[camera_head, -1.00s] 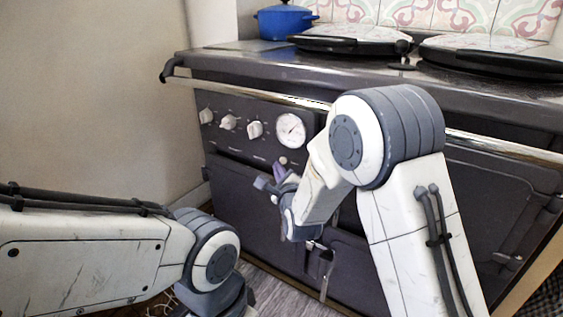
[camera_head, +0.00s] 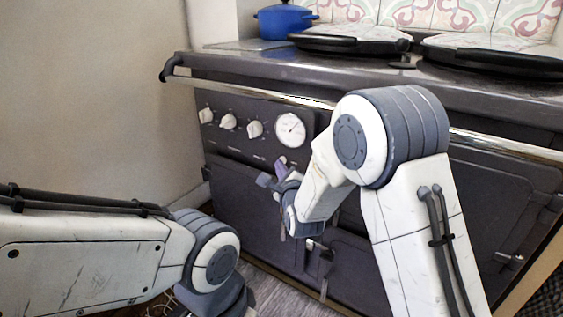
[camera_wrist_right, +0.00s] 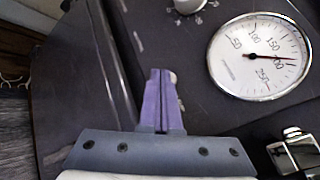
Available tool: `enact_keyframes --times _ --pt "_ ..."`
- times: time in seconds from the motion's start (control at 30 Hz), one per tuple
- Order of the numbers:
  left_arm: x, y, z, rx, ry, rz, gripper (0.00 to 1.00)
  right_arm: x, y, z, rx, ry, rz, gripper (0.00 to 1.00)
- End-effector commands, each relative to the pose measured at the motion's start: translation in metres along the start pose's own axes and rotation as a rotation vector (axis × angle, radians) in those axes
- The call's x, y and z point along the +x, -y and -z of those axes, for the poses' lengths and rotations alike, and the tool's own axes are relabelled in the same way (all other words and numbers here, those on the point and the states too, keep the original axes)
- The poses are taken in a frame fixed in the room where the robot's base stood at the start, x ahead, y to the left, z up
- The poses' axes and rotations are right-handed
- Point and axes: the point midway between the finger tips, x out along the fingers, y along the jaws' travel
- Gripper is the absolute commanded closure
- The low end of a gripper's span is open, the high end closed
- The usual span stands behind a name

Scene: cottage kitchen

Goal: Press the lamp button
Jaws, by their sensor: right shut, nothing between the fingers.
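The lamp button is a small pale knob (camera_head: 283,159) below the round gauge on the dark stove front. In the right wrist view, a pale bit of it (camera_wrist_right: 173,77) shows just beyond my fingertips, mostly hidden by them. My right gripper (camera_head: 280,168) has purple fingers that are shut and empty, pointing at the stove front right by the button. In the right wrist view the closed fingertips (camera_wrist_right: 161,73) overlap the button; I cannot tell whether they touch it. My left arm comes in at lower left, with its gripper out of view.
The gauge (camera_head: 291,130) and several white knobs (camera_head: 228,122) are on the panel above. A metal rail (camera_head: 250,93) runs along the stove's top edge. A chrome latch (camera_wrist_right: 296,152) is right of my fingers. A blue pot (camera_head: 285,21) stands on top.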

Motion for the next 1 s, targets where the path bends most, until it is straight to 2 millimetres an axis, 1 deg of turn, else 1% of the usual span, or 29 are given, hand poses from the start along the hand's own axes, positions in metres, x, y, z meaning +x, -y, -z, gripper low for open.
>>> enact_keyframes --times 0.43,0.73,1.0 --pt "0.0007 0.0001 -0.0001 0.000 0.000 0.000 0.50 0.0010 0.0007 0.0010 0.000 -0.001 0.000 1.00" --pt "0.0061 0.0004 -0.0003 0.000 0.000 0.000 0.50 -0.0062 -0.0050 -0.0035 0.001 0.000 0.000 1.00" --pt "0.0058 0.0004 -0.0003 0.000 0.000 0.000 0.50 -0.0069 -0.0051 -0.0045 0.000 0.000 0.000 1.00"
